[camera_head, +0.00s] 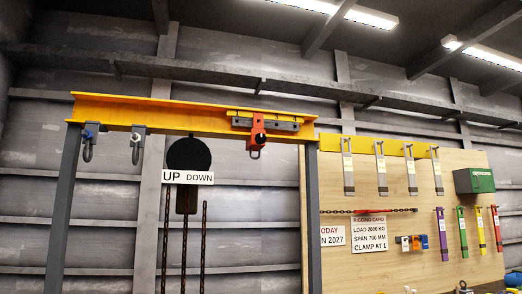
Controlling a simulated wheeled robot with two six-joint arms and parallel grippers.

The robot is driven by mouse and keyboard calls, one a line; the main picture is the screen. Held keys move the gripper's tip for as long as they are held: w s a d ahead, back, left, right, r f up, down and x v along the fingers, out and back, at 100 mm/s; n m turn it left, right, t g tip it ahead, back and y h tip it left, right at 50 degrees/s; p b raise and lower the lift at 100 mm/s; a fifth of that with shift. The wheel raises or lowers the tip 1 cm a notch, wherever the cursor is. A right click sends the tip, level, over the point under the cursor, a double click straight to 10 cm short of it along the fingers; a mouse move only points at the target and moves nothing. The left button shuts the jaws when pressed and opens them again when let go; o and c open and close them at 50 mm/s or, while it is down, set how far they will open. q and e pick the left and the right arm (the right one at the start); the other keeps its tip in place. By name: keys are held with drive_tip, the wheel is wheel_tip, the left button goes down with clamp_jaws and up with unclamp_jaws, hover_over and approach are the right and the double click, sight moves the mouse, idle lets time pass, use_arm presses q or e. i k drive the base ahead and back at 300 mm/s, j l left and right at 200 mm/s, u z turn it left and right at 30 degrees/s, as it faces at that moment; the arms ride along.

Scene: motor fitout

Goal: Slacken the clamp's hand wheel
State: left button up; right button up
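Two grey clamps with hooks or shackles hang under the left end of the yellow beam (230,119). The left clamp (88,143) has a blue part near its top; the other clamp (137,145) has a pale round part on its front. A red-orange unit (257,133) with a dark hook below hangs near the beam's right end, beside a grey bar. I cannot make out for sure which part is the hand wheel. Neither of my grippers is in view.
Grey posts (62,210) (313,220) hold the beam. A dark hoist with chains and an UP DOWN sign (188,177) hangs between them. At right, a wooden board (365,270) carries slings, cards, coloured tools and a green box (474,180). Small items show at the bottom right edge.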

sight(260, 138)
drive_tip(key=i+j+z, duration=0.1)
drive_tip(key=i, duration=0.35)
drive_tip(key=i+j+z, duration=0.1)
drive_tip(key=i+j, duration=0.2)
drive_tip(key=i, duration=0.15)
